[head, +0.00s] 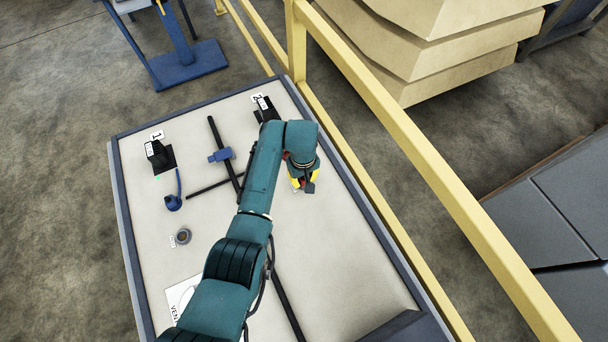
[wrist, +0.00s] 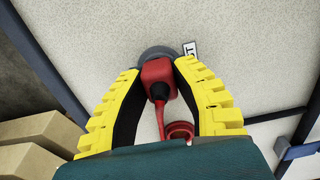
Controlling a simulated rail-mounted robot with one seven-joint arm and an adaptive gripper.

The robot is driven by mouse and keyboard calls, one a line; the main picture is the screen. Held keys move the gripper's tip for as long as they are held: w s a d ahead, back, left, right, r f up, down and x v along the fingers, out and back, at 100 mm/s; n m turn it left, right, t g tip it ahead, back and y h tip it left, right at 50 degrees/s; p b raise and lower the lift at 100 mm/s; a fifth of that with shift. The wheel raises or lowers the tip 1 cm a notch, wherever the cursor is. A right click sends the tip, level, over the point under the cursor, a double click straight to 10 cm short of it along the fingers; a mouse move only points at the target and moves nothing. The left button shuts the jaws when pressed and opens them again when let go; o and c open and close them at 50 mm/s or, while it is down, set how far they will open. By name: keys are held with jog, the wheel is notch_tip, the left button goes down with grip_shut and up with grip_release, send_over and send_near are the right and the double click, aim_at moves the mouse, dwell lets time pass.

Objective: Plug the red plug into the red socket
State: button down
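The red plug (wrist: 158,78) sits between the fingertips of my gripper (wrist: 157,76) in the wrist view, with a dark collar and a coiled red cable (wrist: 180,132) trailing toward the palm. The yellow fingers are closed on its sides. A round grey piece (wrist: 158,52) with a partly hidden label (wrist: 190,49) lies just beyond the plug. I cannot tell whether they touch. In the head view my gripper (head: 303,182) is over the right part of the pale panel (head: 330,250). I cannot make out a red socket in either view.
Black box 1 (head: 159,156) and black box 2 (head: 265,109) stand at the panel's far side. A blue plug with cable (head: 173,202), a blue valve (head: 221,155) and a grey round fitting (head: 183,236) are at left. A yellow rail (head: 420,150) runs along the right.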

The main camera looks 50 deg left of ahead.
aim_at(304, 178)
dwell(0.3)
jog(key=shift+r+p, duration=3)
jog(key=shift+r, duration=0.05)
jog(key=w+d+m, duration=0.1)
jog(key=d+m, duration=0.1)
jog(key=d, duration=0.2)
jog(key=d+m, duration=0.2)
jog(key=d, duration=0.3)
jog(key=w+d+m, duration=0.1)
jog(key=d+m, duration=0.2)
jog(key=d, duration=0.1)
jog(key=shift+w+d+f, duration=0.25)
jog(key=shift+w+d, duration=0.05)
jog(key=shift+d, duration=0.1)
jog(key=d+m, duration=0.2)
jog(key=d, duration=0.2)
jog(key=s+d+m, duration=0.1)
jog(key=d+m, duration=0.2)
jog(key=d, duration=0.2)
jog(key=s+d+m, duration=0.1)
jog(key=d+m, duration=0.1)
jog(key=d, duration=0.3)
jog(key=shift+r+m, duration=0.35)
jog(key=shift+m, duration=0.05)
